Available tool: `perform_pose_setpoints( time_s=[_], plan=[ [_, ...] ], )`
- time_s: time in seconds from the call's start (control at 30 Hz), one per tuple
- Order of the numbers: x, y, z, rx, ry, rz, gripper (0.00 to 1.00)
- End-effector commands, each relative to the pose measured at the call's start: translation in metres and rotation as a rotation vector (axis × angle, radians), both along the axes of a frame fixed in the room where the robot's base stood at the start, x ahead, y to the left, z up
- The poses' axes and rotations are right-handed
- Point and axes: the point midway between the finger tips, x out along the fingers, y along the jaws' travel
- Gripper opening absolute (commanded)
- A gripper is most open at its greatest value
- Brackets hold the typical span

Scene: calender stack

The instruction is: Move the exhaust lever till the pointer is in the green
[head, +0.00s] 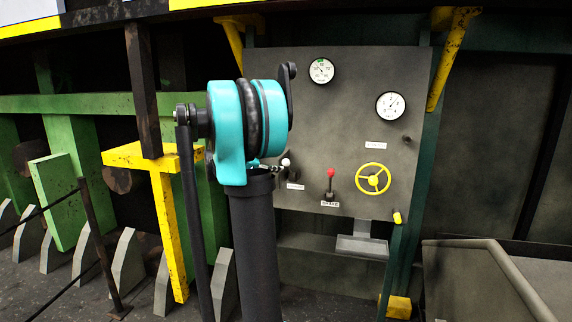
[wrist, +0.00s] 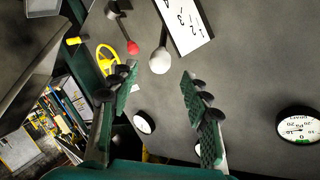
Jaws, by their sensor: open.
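A lever with a white ball knob (head: 286,162) is on the grey panel, with a label plate (head: 295,187) below it. The label is too small to read surely as exhaust. In the wrist view the white knob (wrist: 160,61) appears between and just beyond the fingertips of my open gripper (wrist: 159,78), with no visible contact. A red-knobbed lever (head: 330,173) stands to its right in the head view. A round gauge with a green band (head: 321,70) is at the panel's top; it also shows in the wrist view (wrist: 299,125). Its pointer's exact place is unclear.
A second gauge (head: 390,105) and a yellow handwheel (head: 373,178) are on the panel's right side. A yellow post (head: 168,220) and green frames stand at left. A grey bin (head: 475,275) is at lower right. My arm hides part of the panel's left.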

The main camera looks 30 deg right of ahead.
Motion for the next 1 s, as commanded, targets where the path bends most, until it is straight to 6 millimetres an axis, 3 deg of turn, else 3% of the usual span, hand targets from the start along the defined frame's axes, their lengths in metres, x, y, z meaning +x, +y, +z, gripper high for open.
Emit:
perform_pose_setpoints(
  time_s=[0.1, 0.3, 0.5, 0.8, 1.0],
  plan=[
    [0.003, -0.024, -0.007, 0.0, 0.001, -0.003, 0.48],
    [0.008, -0.051, -0.016, 0.0, 0.0, -0.001, 0.48],
    [0.01, -0.064, -0.02, 0.0, 0.001, -0.001, 0.48],
    [0.011, -0.065, -0.021, 0.0, 0.001, 0.0, 0.48],
    [0.011, -0.065, -0.021, 0.0, 0.001, 0.0, 0.23]
  ],
)
